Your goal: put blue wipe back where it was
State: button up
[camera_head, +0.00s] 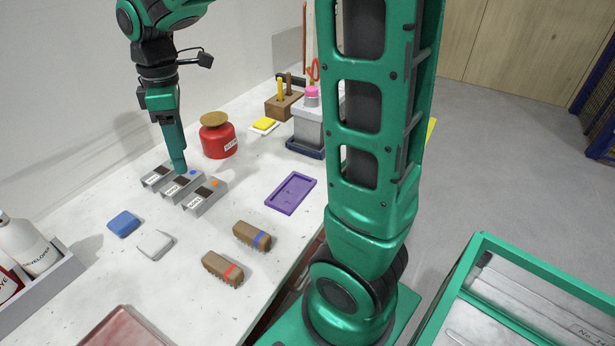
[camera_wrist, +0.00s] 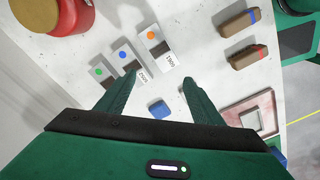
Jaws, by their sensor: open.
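The blue wipe (camera_head: 124,223) lies flat on the white bench at the left, beside a white wipe (camera_head: 155,244). In the wrist view the blue wipe (camera_wrist: 158,109) shows between the fingers, beyond them and lower on the bench. My gripper (camera_head: 179,168) is above the row of grey dotted holders (camera_head: 205,196), pointing down and away from the blue wipe. In the wrist view my gripper (camera_wrist: 158,80) has its two fingers spread, with nothing held between them.
A red tin (camera_head: 217,140) stands behind the holders. Two brown brushes (camera_head: 222,269), with red and blue bands, lie near the front. A purple tray (camera_head: 290,193) lies to the right. A bottle rack (camera_head: 45,290) stands at the left. A yellow pad (camera_head: 264,125) lies farther back.

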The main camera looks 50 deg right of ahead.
jog(key=s+d+f+m, duration=0.2)
jog(key=s+d+m, duration=0.6)
jog(key=s, duration=0.5)
jog(key=s+d+f+m, duration=0.2)
jog(key=s+d+m, duration=0.6)
jog(key=s, duration=0.5)
jog(key=m, duration=0.2)
jog(key=shift+d+f+m, duration=0.25)
jog(key=shift+d+m, duration=0.05)
jog(key=shift+d, duration=0.05)
